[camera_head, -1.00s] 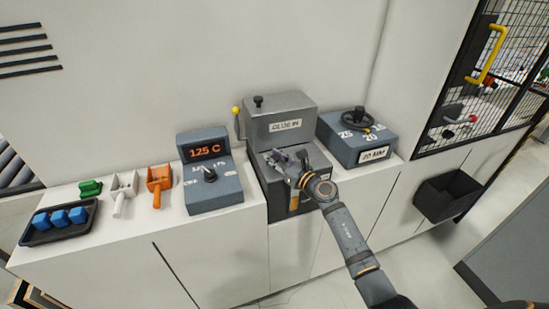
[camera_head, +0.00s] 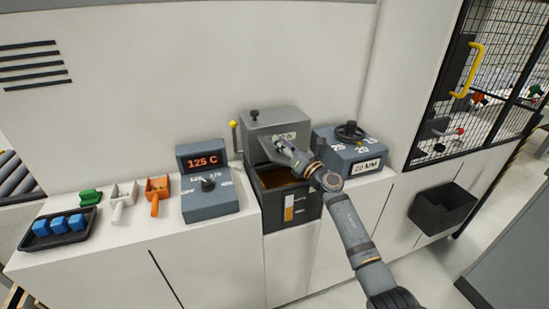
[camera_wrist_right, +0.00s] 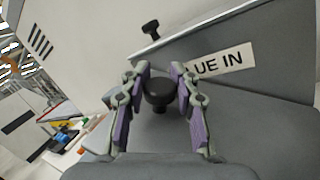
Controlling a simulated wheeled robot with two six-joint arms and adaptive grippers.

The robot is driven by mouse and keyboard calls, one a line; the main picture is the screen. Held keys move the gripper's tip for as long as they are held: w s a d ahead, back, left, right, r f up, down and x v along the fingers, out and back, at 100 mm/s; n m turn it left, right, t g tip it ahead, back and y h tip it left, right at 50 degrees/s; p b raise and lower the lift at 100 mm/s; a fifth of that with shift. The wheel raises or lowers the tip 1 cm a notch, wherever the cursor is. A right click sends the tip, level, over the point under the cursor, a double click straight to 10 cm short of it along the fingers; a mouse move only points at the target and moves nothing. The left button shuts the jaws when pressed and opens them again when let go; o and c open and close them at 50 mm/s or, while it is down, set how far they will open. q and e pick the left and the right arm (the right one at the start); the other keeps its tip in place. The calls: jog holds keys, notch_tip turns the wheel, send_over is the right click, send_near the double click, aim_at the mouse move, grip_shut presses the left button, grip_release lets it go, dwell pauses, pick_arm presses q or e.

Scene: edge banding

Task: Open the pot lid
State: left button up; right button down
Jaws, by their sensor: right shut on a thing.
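The grey glue pot (camera_head: 293,212) stands on the counter with its front window showing orange. Its top is open and a brown inside (camera_head: 280,178) shows. The grey lid (camera_wrist_right: 255,125) is tilted up in front of the GLUE IN housing (camera_head: 268,124). My right gripper (camera_head: 283,146) is at the raised lid, and its jaws hide part of it. In the right wrist view, a round black knob (camera_wrist_right: 160,93) on the lid sits between the purple-padded fingers, which are shut on it. My left gripper is not in view.
A 125 C control box (camera_head: 208,186) stands left of the pot. A box with a black handwheel (camera_head: 350,131) stands right. Orange (camera_head: 157,189) and white scoops (camera_head: 122,196) and a tray of blue blocks (camera_head: 90,226) are further left. A black bin (camera_head: 442,210) hangs right.

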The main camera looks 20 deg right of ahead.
jog(key=d+r+m+t+h+b, duration=0.1)
jog(key=d+r+m+h+b, duration=0.1)
jog(key=d+m, duration=0.5)
jog(key=d+r+m+t+h+b, duration=0.2)
jog(key=d+r+m+h, duration=0.1)
jog(key=d+m, duration=0.5)
jog(key=shift+w+d+r+t+h, duration=0.3)
jog(key=shift+d+r+h, duration=0.15)
jog(key=shift+d, duration=0.5)
jog(key=shift+f, duration=0.1)
jog(key=c, duration=1.4)
grip_release()
jog(key=o, duration=0.4)
jog(key=shift+s+d+h, duration=0.1)
jog(key=shift+s+h, duration=0.1)
jog(key=shift+h, duration=0.05)
jog(key=shift+r, duration=0.2)
